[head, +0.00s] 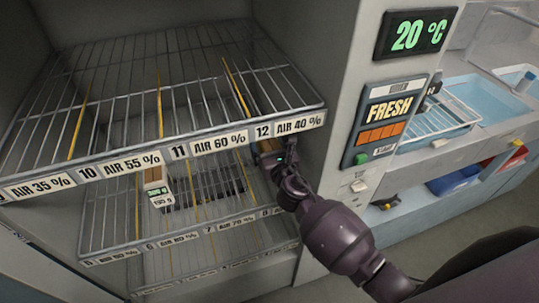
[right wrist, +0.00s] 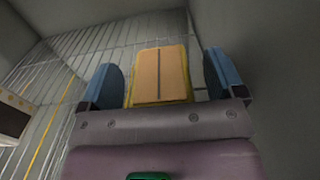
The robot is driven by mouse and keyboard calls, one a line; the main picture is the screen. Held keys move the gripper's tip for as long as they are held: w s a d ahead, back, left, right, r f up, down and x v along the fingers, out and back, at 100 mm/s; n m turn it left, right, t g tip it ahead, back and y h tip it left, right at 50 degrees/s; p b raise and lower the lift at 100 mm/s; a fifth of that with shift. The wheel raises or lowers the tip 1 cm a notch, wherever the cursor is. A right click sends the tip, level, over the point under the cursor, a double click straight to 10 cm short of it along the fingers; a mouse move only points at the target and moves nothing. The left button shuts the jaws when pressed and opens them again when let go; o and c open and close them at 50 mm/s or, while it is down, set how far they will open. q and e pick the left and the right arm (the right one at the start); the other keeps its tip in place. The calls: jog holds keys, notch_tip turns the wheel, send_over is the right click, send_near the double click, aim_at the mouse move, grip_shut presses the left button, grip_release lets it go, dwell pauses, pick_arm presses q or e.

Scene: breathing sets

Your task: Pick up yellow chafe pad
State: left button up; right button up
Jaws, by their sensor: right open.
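The yellow chafe pad (right wrist: 158,76) shows in the right wrist view as a tan block with a yellow rim and a dark line down its middle. It lies on a wire shelf between the two blue fingers of my right gripper (right wrist: 163,80). The fingers are open, with a gap on each side of the pad. In the head view my right gripper (head: 272,158) reaches into the cabinet under the top shelf's right end, beside the wall. The pad is mostly hidden there by the shelf and gripper. My left gripper is not in view.
The top wire shelf (head: 165,150), with AIR labels on its front rail, lies just above my right gripper. A labelled package (head: 157,188) stands on the shelf below, to the left. The cabinet's side panel (head: 335,160) is close on the right. A sink counter (head: 450,150) stands farther right.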

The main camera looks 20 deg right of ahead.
jog(key=shift+c, duration=0.3)
jog(key=c, duration=1.2)
jog(key=shift+r, duration=0.1)
